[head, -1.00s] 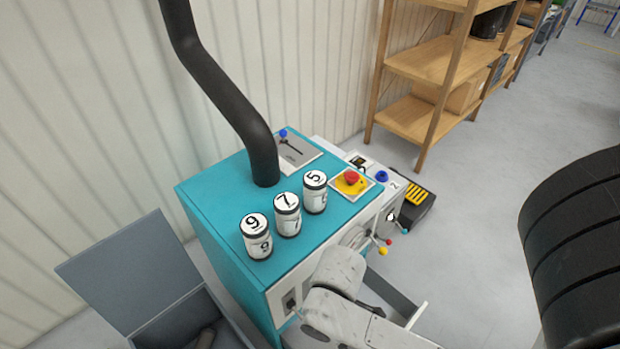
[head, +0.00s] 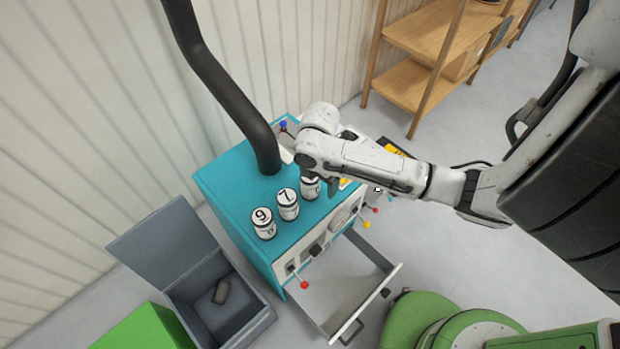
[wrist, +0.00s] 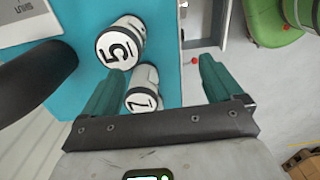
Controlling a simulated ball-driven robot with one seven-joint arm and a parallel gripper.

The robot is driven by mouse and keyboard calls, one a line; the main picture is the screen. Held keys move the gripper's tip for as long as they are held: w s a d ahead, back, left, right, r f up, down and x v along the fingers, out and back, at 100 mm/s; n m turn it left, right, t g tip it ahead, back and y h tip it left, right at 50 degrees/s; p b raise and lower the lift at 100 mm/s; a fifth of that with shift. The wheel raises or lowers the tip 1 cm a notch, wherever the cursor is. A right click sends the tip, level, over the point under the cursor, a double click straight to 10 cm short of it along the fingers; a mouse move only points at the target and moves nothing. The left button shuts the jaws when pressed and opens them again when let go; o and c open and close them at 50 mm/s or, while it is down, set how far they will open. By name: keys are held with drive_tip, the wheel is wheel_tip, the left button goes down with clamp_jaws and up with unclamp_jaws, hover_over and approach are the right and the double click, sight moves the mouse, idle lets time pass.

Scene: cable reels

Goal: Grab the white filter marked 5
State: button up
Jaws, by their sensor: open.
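The white filter marked 5 (wrist: 120,42) stands on the teal cabinet top, its numbered cap showing in the wrist view. In the head view the filter (head: 309,189) is partly hidden behind my gripper. My gripper (wrist: 162,67) is open and empty above the cabinet. In the wrist view the 5 filter lies just beyond the left fingertip, not between the fingers. The white filter marked 7 (wrist: 143,86) shows between the fingers, nearer the palm; it also shows in the head view (head: 288,205). The filter marked 9 (head: 264,224) stands beside it in the row.
The teal cabinet (head: 228,190) has a thick black pipe (head: 225,80) rising behind the filters. An open drawer (head: 372,305) and levers stick out in front. An open grey bin (head: 250,325) stands at the left. A wooden shelf (head: 405,85) is behind.

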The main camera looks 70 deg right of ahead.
sight(310, 185)
drive_tip(key=w+d+r+n, duration=0.2)
drive_tip(key=w+d, duration=0.1)
drive_tip(key=shift+w+r, duration=0.1)
drive_tip(key=shift+w, duration=0.1)
drive_tip(key=shift+w+d+f, duration=0.15)
drive_tip(key=shift+f, duration=0.05)
drive_tip(key=f, duration=1)
drive_tip(key=shift+d, duration=0.2)
drive_tip(key=c, duration=1.2)
